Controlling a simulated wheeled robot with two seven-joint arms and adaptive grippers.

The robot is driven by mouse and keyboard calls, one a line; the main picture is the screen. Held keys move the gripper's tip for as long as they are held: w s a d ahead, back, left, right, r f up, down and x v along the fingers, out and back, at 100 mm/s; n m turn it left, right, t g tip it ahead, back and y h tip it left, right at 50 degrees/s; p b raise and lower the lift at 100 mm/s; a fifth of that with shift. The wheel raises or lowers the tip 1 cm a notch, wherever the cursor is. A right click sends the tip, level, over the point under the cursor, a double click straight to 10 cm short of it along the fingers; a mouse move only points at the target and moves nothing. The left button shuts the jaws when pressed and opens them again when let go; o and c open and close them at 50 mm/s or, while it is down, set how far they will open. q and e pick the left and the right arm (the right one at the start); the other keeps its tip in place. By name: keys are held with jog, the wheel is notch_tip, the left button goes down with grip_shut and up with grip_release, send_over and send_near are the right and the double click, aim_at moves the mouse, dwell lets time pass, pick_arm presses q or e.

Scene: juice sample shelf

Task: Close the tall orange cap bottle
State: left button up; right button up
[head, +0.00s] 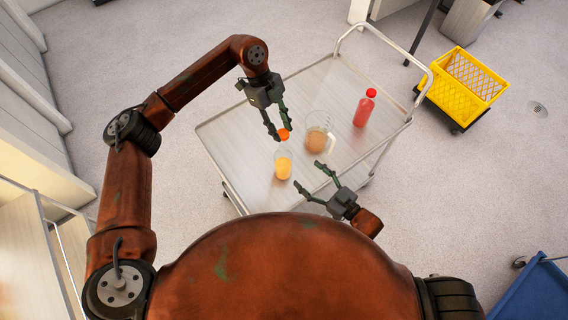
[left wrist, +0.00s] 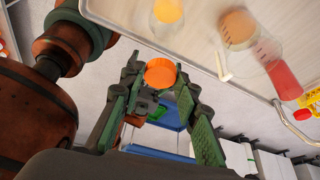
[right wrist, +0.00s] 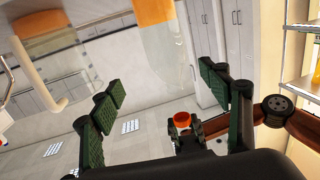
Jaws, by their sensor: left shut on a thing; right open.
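The clear bottle (head: 283,166) with orange juice stands upright near the front edge of the cart top; no cap shows on it. It also shows at the top of the left wrist view (left wrist: 168,11) and of the right wrist view (right wrist: 153,12). My left gripper (head: 281,131) is shut on the orange cap (head: 284,134). The left wrist view shows the cap (left wrist: 160,73) between the fingers, apart from the bottle. My right gripper (head: 309,175) is open and empty, near the front edge, just right of the bottle.
A clear jug (head: 318,139) with brown juice and a pale handle stands close to the right of the bottle. A red bottle (head: 363,112) with a red cap stands farther right. The metal cart top (head: 239,130) is bare on the left. A yellow crate (head: 465,84) is beyond the cart.

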jog(key=shift+s+a+r+y, duration=0.2)
jog(key=shift+s+r+y, duration=0.05)
jog(key=shift+r+y, duration=0.05)
jog(key=x, duration=1.2)
jog(key=shift+c, duration=0.5)
jog(key=c, duration=1.7)
pick_arm(q)
send_over(281, 145)
jog(key=shift+f, duration=2.4)
